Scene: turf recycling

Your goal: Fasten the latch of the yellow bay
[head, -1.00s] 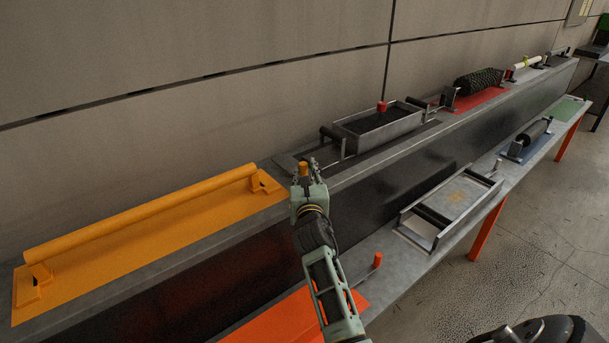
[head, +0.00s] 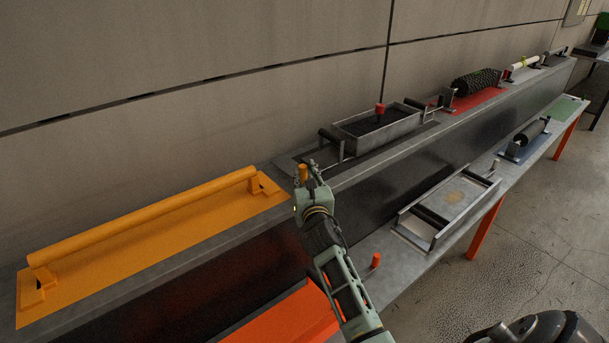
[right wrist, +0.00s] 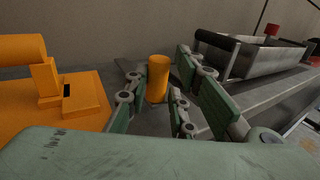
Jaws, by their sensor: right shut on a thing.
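The yellow bay is a yellow plate (head: 130,262) on the raised grey ledge at the left, with a long yellow roller (head: 140,218) lying in its end brackets. An upright yellow knob (head: 303,172), which I take for the latch's handle, stands just right of the plate. My right gripper (head: 309,174) is shut on this knob. In the right wrist view, the knob (right wrist: 158,78) stands between the green fingers, close to the bay's end bracket (right wrist: 72,93). The rest of the latch is hidden by the fingers. My left gripper is not in view.
A grey tray (head: 375,132) with dark contents and a red knob stands right of the gripper. A wall runs behind the ledge.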

